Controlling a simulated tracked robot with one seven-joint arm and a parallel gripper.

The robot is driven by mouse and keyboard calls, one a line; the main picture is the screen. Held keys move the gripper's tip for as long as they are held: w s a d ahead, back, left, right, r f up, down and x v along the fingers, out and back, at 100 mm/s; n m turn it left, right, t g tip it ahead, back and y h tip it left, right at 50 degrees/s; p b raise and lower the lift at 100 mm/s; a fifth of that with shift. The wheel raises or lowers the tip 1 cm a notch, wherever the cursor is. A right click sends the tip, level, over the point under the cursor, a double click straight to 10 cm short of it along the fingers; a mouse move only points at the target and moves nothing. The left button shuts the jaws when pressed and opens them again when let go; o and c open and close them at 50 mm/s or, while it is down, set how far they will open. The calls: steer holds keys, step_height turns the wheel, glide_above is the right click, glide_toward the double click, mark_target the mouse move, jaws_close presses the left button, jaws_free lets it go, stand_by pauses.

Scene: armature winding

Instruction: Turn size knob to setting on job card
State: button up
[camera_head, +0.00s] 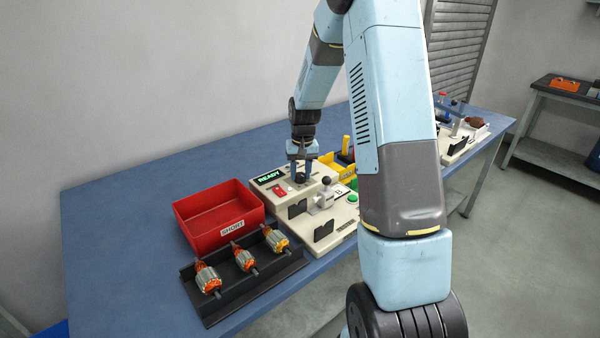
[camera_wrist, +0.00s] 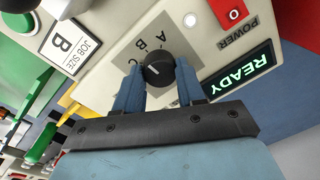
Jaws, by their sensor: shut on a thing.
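The size knob (camera_wrist: 158,70) is round and black with a short white pointer mark. It sits on a grey dial plate lettered A, B and C. The mark faces the lettered side, but I cannot tell exactly which letter it meets. My gripper (camera_wrist: 158,76) is shut on the knob, one blue finger on each side. The job card (camera_wrist: 66,48) lies on the machine's top at left in the wrist view and reads "JOB SIZE B". In the head view my gripper (camera_head: 301,176) reaches down onto the cream machine (camera_head: 272,187); the knob is mostly hidden there.
A lit READY display (camera_wrist: 238,68) and red power switch (camera_wrist: 233,10) are beside the knob. A red SHORT bin (camera_head: 215,212) and a black rack (camera_head: 215,305) with armatures (camera_head: 244,258) stand left of the machine. A yellow bin (camera_head: 328,160) is behind it.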

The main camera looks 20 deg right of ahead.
mark_target(303, 174)
steer(key=shift+m, duration=0.4)
steer(key=o, duration=1)
steer(key=shift+o, duration=0.2)
steer(key=shift+r, duration=0.1)
step_height(303, 174, up, 14)
steer(key=shift+d+f, duration=0.25)
steer(key=shift+d, duration=0.1)
steer(key=shift+s, duration=0.1)
